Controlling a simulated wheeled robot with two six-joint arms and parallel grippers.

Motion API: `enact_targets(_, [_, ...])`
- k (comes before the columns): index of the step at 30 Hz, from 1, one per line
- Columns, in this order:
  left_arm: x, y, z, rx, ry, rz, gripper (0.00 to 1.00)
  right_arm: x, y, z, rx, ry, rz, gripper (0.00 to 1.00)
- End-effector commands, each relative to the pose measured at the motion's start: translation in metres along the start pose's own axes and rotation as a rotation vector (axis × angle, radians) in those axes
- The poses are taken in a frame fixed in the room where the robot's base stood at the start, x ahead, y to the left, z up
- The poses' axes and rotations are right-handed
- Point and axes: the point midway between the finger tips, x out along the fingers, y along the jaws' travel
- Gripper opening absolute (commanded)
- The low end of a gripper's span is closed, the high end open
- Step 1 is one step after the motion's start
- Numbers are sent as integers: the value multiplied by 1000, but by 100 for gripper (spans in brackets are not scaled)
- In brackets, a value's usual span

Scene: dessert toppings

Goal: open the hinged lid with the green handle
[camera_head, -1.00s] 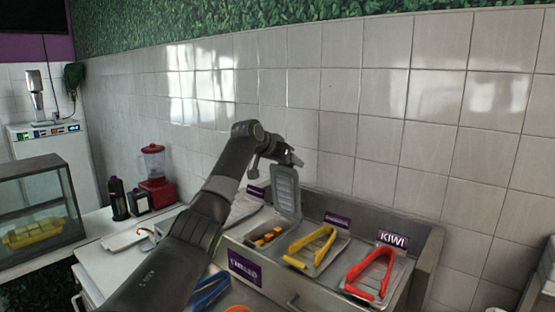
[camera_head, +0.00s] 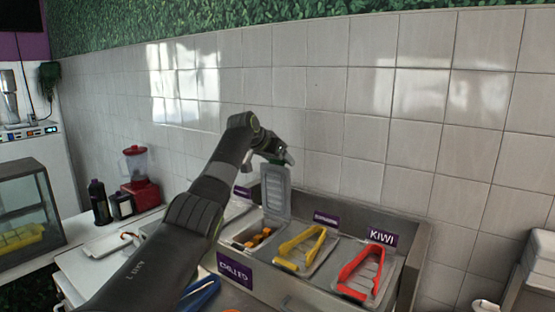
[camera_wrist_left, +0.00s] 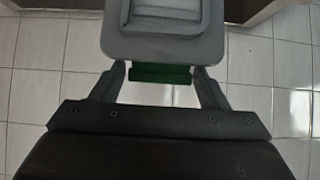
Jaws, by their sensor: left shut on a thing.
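The grey hinged lid (camera_head: 275,192) stands raised, close to upright, at the back of its compartment in the head view. In the left wrist view the lid (camera_wrist_left: 165,47) has a green handle (camera_wrist_left: 161,74) at its near edge. My left gripper (camera_wrist_left: 161,82) is shut on the green handle, one finger at each end of it. In the head view my left gripper (camera_head: 278,157) is at the top of the lid. The open compartment (camera_head: 252,236) below shows orange-brown pieces inside. My right gripper is not in view.
A purple KIWI sign (camera_head: 382,237) stands behind the red ones. A tiled wall (camera_head: 340,120) rises close behind. A red blender (camera_head: 140,181) stands at left.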

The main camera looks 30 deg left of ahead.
Motion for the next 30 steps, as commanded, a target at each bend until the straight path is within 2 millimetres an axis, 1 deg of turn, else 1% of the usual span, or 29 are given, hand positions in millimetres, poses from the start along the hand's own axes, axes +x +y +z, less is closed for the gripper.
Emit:
enact_targets(1, [1, -1, 2, -2, -6, -2, 72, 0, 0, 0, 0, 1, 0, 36])
enact_targets(5, [0, -1, 2, -1, -4, -1, 89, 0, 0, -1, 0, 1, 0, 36])
enact_targets(14, [0, -1, 1, -1, -1, -1, 89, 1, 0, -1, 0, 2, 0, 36])
enact_targets(19, [-8, -1, 2, 0, 2, -1, 89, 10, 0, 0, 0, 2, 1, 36])
enact_targets(24, [-29, -1, 4, 1, 3, -3, 89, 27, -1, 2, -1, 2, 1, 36])
enact_targets(29, [-63, -2, 5, 2, 5, -5, 89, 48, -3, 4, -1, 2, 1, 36])
enact_targets(30, [-72, -2, 4, 1, 5, -3, 89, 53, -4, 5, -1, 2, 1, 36])
